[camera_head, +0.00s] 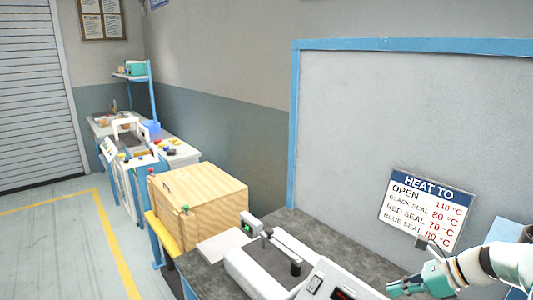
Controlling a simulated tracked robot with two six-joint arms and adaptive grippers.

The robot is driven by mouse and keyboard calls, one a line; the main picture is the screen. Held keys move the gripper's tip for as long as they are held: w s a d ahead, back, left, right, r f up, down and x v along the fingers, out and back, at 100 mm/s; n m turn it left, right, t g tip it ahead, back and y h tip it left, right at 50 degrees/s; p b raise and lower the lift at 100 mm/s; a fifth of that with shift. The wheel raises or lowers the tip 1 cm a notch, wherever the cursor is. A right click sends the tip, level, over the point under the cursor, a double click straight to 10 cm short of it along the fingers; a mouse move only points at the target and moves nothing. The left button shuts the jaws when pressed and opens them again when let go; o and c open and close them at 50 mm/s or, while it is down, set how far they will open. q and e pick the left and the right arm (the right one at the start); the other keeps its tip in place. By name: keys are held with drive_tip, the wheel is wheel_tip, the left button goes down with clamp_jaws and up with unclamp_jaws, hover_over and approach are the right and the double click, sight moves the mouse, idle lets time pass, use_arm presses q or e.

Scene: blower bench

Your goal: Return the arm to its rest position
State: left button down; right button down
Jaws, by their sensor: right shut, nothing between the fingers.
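My right gripper (397,288) shows at the lower right, at the end of my white and teal arm, which comes in from the right edge. It is shut and empty. It appears over the dark bench top (384,260), just right of a white device with a red display (342,293); I cannot tell its height above the bench. My left gripper is not in view.
A white machine (247,275) with a dark lever stands on the bench's front part. A sign (428,206) leans at the back panel (380,120). A wooden box (205,192) and another workbench (183,152) stand to the left. The floor at left is clear.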

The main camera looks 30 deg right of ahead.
drive_tip(key=w+a+f+n+g+y, duration=0.1)
drive_tip(key=w+a+f, duration=0.1)
drive_tip(key=a, duration=0.3)
drive_tip(key=w+a+f+n+g+y, duration=0.1)
drive_tip(key=w+a+f+y, duration=0.1)
drive_tip(key=a, duration=0.3)
drive_tip(key=w+a+f+n+g+y, duration=0.1)
drive_tip(key=w+a+f, duration=0.1)
drive_tip(key=a, duration=0.3)
drive_tip(key=shift+a+f, duration=0.15)
drive_tip(key=shift+f, duration=0.75)
drive_tip(key=s+a+f+n+g, duration=0.2)
drive_tip(key=a+f+n+g, duration=0.15)
drive_tip(key=a+f, duration=0.45)
drive_tip(key=s+a+f+n+g, duration=0.3)
drive_tip(key=a+f+n, duration=0.15)
drive_tip(key=a, duration=0.65)
drive_tip(key=s+a+f+n+g+h, duration=0.2)
drive_tip(key=s+a+f+n+h, duration=0.2)
drive_tip(key=s+a+f+n, duration=0.6)
drive_tip(key=w+d+n+t, duration=0.1)
drive_tip(key=n, duration=0.1)
drive_tip(key=w+d+f+n+t, duration=0.1)
drive_tip(key=n, duration=0.2)
drive_tip(key=w+d+n+t+h, duration=0.1)
drive_tip(key=n+t, duration=0.1)
drive_tip(key=shift+w+f, duration=0.1)
drive_tip(key=shift+f, duration=0.2)
